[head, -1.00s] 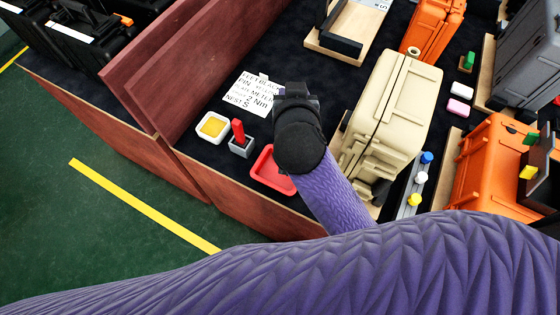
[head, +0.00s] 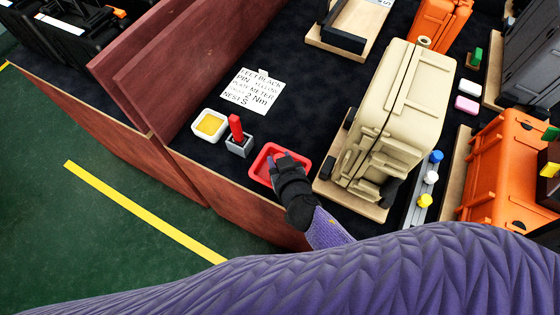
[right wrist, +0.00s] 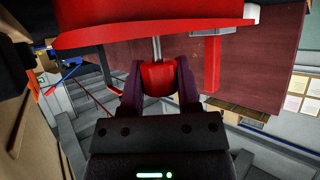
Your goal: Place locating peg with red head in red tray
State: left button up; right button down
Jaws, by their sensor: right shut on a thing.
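The red tray (head: 254,170) is a small shallow tray near the bench's front edge. My right gripper (head: 280,160) is at the tray's right side in the head view, covering part of it. In the right wrist view my right gripper (right wrist: 159,82) is shut on the red head of the locating peg (right wrist: 159,76). The peg's thin metal shank points up in that picture, towards the red tray (right wrist: 120,35), which fills the top. I cannot tell whether the shank touches the tray. The peg is hidden in the head view. My left gripper is not in view.
A grey block (head: 239,146) with a red upright piece (head: 236,127) stands left of the tray, beside a white tray with yellow inside (head: 210,125). A tan case (head: 392,110) stands close on the right. A printed sign (head: 252,90) lies behind. Dark bench top there is clear.

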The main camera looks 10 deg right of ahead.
jog(key=shift+r, duration=0.1)
jog(key=shift+f, duration=0.25)
jog(key=shift+c, duration=1.6)
grip_release()
jog(key=shift+r, duration=0.3)
jog(key=p+v, duration=0.2)
jog(key=v, duration=1)
